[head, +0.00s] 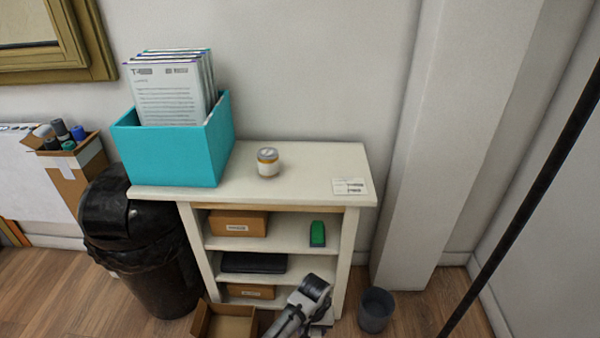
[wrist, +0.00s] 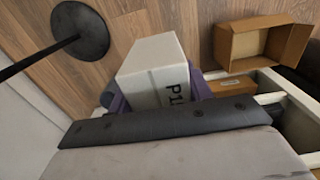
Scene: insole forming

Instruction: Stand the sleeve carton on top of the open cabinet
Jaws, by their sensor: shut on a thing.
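The sleeve carton (wrist: 155,72), a pale grey-white box with dark lettering starting "P1", sits between the purple fingers of my gripper (wrist: 159,92) in the wrist view. My gripper is shut on it. In the head view my arm is low, in front of the cabinet's lower shelves, and I cannot make out the carton there. The open cabinet (head: 351,227) is a white shelf unit without a door. On its top stand a teal file box (head: 170,158) with papers at the left and a small jar (head: 267,163) near the middle. A white label card (head: 349,186) lies at the right.
Shelves hold a brown box (head: 238,224), a green item (head: 317,234) and a dark flat case (head: 253,263). An open cardboard box (wrist: 262,42) is on the floor. A black bin (head: 150,265), grey bin (head: 375,311) and black pole (head: 520,213) stand around. The cabinet top right of the jar is mostly clear.

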